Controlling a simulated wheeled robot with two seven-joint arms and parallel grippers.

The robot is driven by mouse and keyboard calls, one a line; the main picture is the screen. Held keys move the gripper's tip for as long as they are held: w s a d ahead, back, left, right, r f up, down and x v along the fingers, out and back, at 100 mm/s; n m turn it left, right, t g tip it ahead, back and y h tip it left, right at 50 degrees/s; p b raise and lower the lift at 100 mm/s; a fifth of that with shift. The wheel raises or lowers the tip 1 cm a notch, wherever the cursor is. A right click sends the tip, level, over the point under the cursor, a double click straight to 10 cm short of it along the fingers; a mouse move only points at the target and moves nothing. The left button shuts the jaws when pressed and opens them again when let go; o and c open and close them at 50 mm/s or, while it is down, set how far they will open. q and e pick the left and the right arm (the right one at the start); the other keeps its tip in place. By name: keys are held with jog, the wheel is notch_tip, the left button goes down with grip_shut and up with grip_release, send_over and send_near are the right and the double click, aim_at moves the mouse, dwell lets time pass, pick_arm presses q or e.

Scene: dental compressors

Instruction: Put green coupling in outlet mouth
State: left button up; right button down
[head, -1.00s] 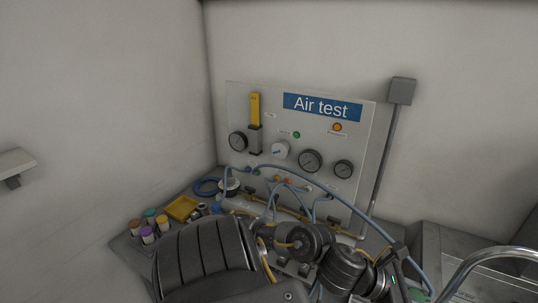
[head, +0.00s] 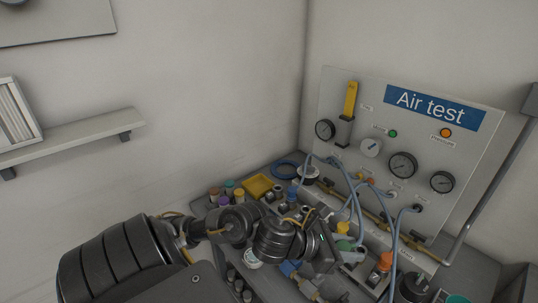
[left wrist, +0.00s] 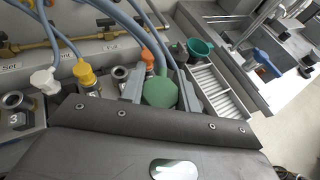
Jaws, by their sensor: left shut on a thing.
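The green coupling (left wrist: 160,92) shows in the left wrist view between the two grey fingers of my left gripper (left wrist: 158,90), which is shut on it. In the head view my left gripper (head: 325,256) is low over the bench in front of the test panel, and a bit of green (head: 343,245) shows beside it. Open metal mouths are left of the gripper in the left wrist view, one close by (left wrist: 122,72) and one on a block marked 3 (left wrist: 18,120). I cannot tell which is the outlet mouth. My right gripper is not in view.
The Air test panel (head: 400,150) with gauges stands behind. Blue hoses run to white (left wrist: 43,78), yellow (left wrist: 85,74) and orange (left wrist: 148,57) connectors near the gripper. A yellow tray (head: 258,185) and several small capped jars stand at the left. A green cup (left wrist: 200,48) is at the right.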

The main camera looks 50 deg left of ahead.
pick_arm(q)
jog(key=shift+s+a, duration=0.15)
jog(key=shift+a, duration=0.45)
jog(key=w+a+r+n+t+y+p, duration=0.25)
jog(key=a+n+y, duration=0.4)
jog(key=a, duration=1.05)
jog(key=shift+g+y, duration=0.25)
jog(key=shift+g, duration=0.1)
jog(key=shift+w+a+f+p, duration=0.15)
jog(key=shift+w+a+f, duration=0.9)
jog(key=shift+w+f, duration=0.75)
jog(key=shift+w+a+f+p, duration=0.2)
jog(key=shift+w+a+f, duration=1)
jog(key=shift+w, duration=1.1)
jog(key=shift+w+a+f+p, duration=0.15)
jog(key=shift+w+a+f, duration=0.75)
jog(key=shift+w+f, duration=0.95)
jog(key=shift+w+f+p, duration=0.2)
jog(key=shift+f+p, duration=0.5)
jog(key=shift+f, duration=0.65)
